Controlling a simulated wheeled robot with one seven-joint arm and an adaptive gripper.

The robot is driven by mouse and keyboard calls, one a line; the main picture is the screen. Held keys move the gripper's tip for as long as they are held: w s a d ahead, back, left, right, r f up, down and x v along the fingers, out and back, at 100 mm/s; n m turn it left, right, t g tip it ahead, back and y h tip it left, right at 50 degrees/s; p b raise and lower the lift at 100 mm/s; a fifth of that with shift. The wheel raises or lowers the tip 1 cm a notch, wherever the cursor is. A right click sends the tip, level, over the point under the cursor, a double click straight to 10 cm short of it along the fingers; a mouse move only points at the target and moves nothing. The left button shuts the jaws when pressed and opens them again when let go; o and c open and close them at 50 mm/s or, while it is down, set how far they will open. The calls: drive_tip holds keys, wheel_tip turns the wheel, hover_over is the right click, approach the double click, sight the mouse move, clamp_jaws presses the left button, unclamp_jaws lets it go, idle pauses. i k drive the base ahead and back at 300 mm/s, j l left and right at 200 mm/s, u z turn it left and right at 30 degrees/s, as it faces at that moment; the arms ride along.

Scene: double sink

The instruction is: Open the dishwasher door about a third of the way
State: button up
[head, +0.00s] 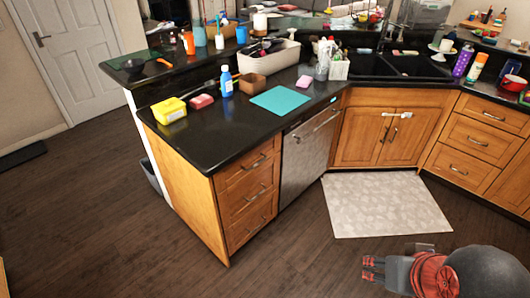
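The dishwasher (303,163) is a stainless steel front set in the wooden cabinets, under the black counter. Its door looks shut and upright, flush with the cabinets. A bar handle (321,120) runs across the door near its top. My gripper (369,268) is at the lower right of the head view, well apart from the dishwasher and pointing left. Its fingertips look apart, with nothing between them. My arm hides part of the floor there.
Wooden drawers (247,198) stand left of the dishwasher and a sink cabinet (385,137) stands right. A light mat (385,203) lies on the floor before the sink cabinet. The dark floor before the dishwasher is clear. A teal board (280,100) lies on the counter above.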

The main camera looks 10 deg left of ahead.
sight(306, 147)
drive_tip(key=u, duration=0.15)
drive_tip(key=i+z, duration=0.5)
drive_tip(key=i+j+z, duration=0.2)
drive_tip(key=z, duration=0.25)
drive_tip(key=i+j+z, duration=0.2)
drive_tip(key=i+j, duration=1.25)
